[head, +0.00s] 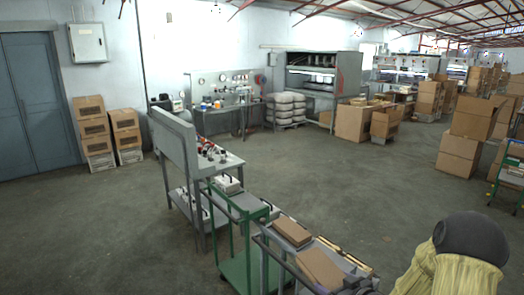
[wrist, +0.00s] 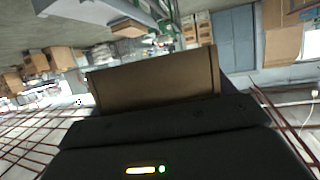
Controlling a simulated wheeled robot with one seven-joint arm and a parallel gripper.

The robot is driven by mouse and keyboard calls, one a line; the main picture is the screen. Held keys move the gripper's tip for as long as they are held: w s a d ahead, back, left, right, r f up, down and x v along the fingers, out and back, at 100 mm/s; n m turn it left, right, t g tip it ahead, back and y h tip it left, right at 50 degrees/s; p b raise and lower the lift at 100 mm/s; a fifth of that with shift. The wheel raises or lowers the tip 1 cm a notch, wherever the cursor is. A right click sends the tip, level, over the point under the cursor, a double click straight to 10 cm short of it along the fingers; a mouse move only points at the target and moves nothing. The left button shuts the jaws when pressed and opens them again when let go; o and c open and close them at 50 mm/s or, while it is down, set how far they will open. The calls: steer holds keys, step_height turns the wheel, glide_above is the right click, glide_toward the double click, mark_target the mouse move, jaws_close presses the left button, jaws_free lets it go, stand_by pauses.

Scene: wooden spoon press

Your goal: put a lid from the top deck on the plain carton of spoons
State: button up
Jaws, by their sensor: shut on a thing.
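My gripper (wrist: 160,112) shows in the wrist view as a dark body. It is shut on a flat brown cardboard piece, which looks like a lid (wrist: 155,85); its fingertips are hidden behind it. In the head view the gripper is out of sight. A grey trolley (head: 268,240) stands at the bottom centre. On its top deck lie two brown cardboard pieces, one farther back (head: 292,231) and one nearer (head: 320,269). Narrow pale-edged things lie to their right (head: 330,244). I cannot tell which of these is the plain carton of spoons.
A green cart (head: 240,270) stands left of the trolley. Beyond it is a grey bench (head: 222,165) with an upright back panel and small items. Cardboard boxes (head: 460,148) are stacked at the right and by the blue door (head: 38,105). The middle floor is open.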

steer(key=s+a+f+m+h+b, duration=0.1)
steer(key=a+f+h+b, duration=0.1)
steer(key=f, duration=0.5)
steer(key=s+a+f+m+t+h+b, duration=0.1)
steer(key=f+b, duration=0.3)
steer(key=f, duration=0.4)
steer(key=s+a+f+m+h+b, duration=0.2)
steer(key=a+f+m+h+b, duration=0.1)
steer(key=f, duration=0.4)
steer(key=shift+s+a+f+b, duration=0.15)
steer(key=shift+a+f+b, duration=0.1)
steer(key=shift+b, duration=0.2)
steer(key=s+f, duration=0.6)
steer(key=f, duration=0.5)
steer(key=shift+w+d, duration=0.1)
